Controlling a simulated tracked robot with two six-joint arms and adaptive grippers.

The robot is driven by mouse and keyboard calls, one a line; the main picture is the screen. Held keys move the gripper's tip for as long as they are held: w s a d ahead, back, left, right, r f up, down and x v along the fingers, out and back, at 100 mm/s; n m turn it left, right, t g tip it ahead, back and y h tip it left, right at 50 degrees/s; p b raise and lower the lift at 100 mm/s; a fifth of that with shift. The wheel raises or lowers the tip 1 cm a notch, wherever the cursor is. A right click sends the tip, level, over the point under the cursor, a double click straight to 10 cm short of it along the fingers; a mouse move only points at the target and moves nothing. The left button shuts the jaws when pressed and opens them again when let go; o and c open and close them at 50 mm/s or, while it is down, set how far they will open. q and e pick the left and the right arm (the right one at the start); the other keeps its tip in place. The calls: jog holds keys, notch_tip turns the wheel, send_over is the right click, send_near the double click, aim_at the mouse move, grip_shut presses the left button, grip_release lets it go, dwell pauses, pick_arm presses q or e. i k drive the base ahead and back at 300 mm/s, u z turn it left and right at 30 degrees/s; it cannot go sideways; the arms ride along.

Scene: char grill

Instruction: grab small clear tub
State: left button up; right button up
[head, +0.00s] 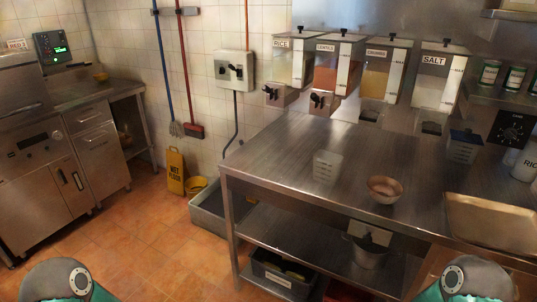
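A small clear tub (326,166) stands upright on the steel table (290,150), left of its middle. It looks translucent with faint markings on its side, and its contents are not clear to me. Only grey and teal parts of my two arms show at the bottom edge of the head view, one at left and one at right. Neither gripper is in view, and both are well away from the tub as far as the frame shows.
A pinkish bowl (384,188) is right of the tub. A metal tray (495,222) lies at the right and a dark blue container (464,146) stands behind it. Labelled dispensers (437,75) line the back. The table's left part is clear. A yellow wet-floor sign (176,171) stands on the floor.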

aim_at(327, 166)
jog(key=u, duration=0.2)
jog(key=i, duration=1.1)
jog(key=z, duration=0.05)
